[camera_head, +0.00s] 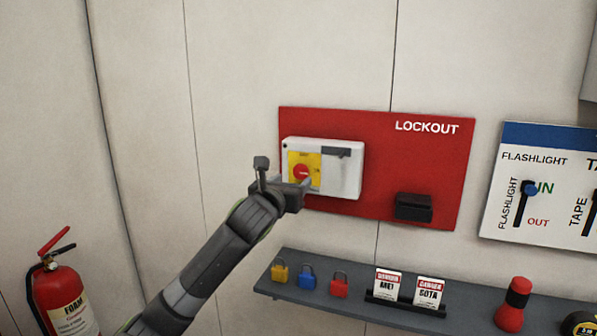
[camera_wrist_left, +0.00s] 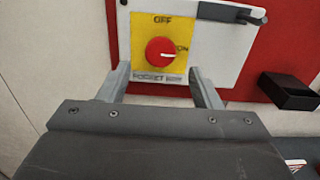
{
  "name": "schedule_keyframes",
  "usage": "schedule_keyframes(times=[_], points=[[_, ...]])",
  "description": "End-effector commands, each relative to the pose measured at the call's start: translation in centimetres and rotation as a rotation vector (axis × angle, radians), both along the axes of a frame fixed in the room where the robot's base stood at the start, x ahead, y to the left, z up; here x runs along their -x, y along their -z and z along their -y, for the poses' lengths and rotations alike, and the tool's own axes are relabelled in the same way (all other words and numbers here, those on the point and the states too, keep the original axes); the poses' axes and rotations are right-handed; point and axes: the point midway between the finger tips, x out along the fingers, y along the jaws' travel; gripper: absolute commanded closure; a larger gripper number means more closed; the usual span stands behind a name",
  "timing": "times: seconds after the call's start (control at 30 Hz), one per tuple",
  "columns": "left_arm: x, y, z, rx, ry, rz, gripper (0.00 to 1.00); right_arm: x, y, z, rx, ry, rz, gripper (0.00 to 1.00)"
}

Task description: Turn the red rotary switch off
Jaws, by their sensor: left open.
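The red rotary switch (camera_head: 301,173) sits on a yellow plate on a white box (camera_head: 346,178), fixed to the red LOCKOUT board (camera_head: 430,160). In the left wrist view the red knob (camera_wrist_left: 160,51) has its white mark pointing right, at ON; OFF is printed above it. My left gripper (camera_head: 284,178) is in front of the box at its left side. In the left wrist view the left gripper (camera_wrist_left: 165,82) is open and empty, its fingers apart below and to either side of the knob, not closed on it. My right gripper is not in view.
A black holder (camera_head: 414,207) is on the board's lower right. Below, a grey shelf (camera_head: 345,301) carries several padlocks, danger tags and a red flashlight (camera_head: 513,305). A fire extinguisher (camera_head: 62,298) stands at lower left. The wall left of the board is clear.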

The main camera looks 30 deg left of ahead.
Motion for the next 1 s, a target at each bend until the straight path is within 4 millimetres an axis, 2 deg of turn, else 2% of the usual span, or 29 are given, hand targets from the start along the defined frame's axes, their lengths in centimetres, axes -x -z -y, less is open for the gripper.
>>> schedule_keyframes(times=[0.2, 0.4, 0.83, 1.0], points=[[-3.1, -0.2, -0.7, 0.002, 0.0, -0.001, 0.41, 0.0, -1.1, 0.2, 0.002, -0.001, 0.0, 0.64], [-4.9, -0.1, -1.2, 0.002, -0.001, -0.001, 0.41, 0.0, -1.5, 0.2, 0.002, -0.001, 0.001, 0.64], [-5.5, 0.0, -1.3, 0.0, 0.0, 0.0, 0.41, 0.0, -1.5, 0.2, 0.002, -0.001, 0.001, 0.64], [-5.4, 0.0, -1.3, 0.001, 0.0, 0.0, 0.64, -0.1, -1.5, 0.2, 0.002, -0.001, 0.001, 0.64]])
